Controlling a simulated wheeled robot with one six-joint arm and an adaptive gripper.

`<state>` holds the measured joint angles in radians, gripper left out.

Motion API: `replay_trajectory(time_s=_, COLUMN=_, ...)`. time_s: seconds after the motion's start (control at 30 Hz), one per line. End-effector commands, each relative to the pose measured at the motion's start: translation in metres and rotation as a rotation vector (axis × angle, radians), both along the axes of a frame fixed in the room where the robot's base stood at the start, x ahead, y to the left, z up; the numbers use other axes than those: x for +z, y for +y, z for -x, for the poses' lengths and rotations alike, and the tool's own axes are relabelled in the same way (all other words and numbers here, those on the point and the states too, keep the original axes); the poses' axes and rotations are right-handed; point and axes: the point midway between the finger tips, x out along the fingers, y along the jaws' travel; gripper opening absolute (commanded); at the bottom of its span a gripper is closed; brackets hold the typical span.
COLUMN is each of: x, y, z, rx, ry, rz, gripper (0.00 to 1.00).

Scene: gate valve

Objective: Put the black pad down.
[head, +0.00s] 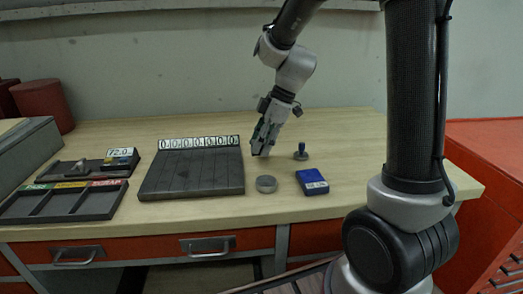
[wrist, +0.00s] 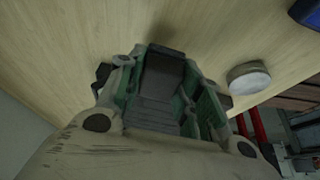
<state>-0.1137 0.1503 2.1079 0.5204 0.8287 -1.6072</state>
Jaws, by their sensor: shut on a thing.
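My gripper (head: 264,138) is over the wooden table, just right of the dark slab, with its fingers pointing down. In the wrist view my gripper (wrist: 163,88) has its green-lined fingers on both sides of a flat dark piece, the black pad (wrist: 163,70), and is shut on it. The pad's far end shows at the fingertips, with a soft shadow on the table beyond it. In the head view the pad is hard to make out against the fingers. I cannot tell whether it touches the table.
The table (head: 350,140) is clear at back right.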

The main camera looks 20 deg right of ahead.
Motion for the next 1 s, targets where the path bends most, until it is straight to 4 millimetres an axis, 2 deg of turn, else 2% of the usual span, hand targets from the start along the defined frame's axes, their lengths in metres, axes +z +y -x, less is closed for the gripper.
replay_trajectory(time_s=0.13, x=-0.022, y=0.000, z=0.001, rx=-0.001, ry=0.004, rz=0.000, gripper=0.13)
replay_trajectory(time_s=0.5, x=-0.027, y=0.000, z=0.000, rx=0.000, ry=0.002, rz=0.001, gripper=0.13)
replay_trajectory(time_s=0.53, x=-0.026, y=0.000, z=0.000, rx=-0.001, ry=0.001, rz=0.001, gripper=0.41)
replay_trajectory(time_s=0.6, x=-0.026, y=0.000, z=0.000, rx=0.000, ry=0.001, rz=0.001, gripper=0.53)
replay_trajectory(time_s=0.63, x=-0.026, y=0.000, z=0.000, rx=0.000, ry=0.001, rz=0.001, gripper=0.57)
replay_trajectory(time_s=1.0, x=-0.022, y=0.000, z=0.000, rx=0.000, ry=-0.001, rz=0.000, gripper=0.57)
